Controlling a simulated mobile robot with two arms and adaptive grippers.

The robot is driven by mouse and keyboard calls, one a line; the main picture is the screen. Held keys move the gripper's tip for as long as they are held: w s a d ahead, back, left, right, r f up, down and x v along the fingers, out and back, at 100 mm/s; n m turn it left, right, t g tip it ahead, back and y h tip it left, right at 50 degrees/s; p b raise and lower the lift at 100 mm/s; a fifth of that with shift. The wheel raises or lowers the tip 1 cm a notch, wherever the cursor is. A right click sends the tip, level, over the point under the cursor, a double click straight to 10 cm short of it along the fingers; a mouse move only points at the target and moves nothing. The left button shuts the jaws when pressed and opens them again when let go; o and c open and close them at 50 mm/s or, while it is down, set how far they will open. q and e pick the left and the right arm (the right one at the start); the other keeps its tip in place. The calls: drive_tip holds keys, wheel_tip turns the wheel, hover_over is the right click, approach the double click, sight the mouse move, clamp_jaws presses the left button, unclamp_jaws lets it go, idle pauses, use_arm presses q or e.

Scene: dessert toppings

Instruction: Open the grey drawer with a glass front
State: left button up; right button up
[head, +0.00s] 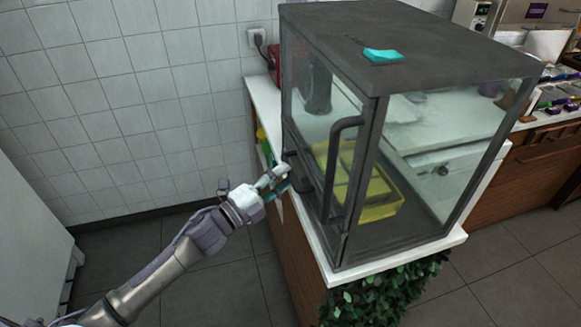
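A grey-framed case with glass panes (440,130) stands on the white counter. Its front faces left and has a long dark vertical handle (340,170); this glazed front looks shut. I cannot tell a separate drawer from the case. My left gripper (284,179), white with teal fingertips, is at the case's lower left edge, left of the handle and apart from it. Its fingers look spread with a gap between them, and nothing shows held. Whether they touch the case edge is unclear. My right gripper is out of view.
A yellow tray (380,208) is inside the case. A small teal object (383,56) lies on its top. Green leaves (385,295) hang below the counter corner (400,262). A tiled wall (110,90) is behind; the floor at left is free.

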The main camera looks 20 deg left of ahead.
use_arm(q)
drive_tip(key=shift+x, duration=1.45)
drive_tip(key=shift+f, duration=0.1)
clamp_jaws()
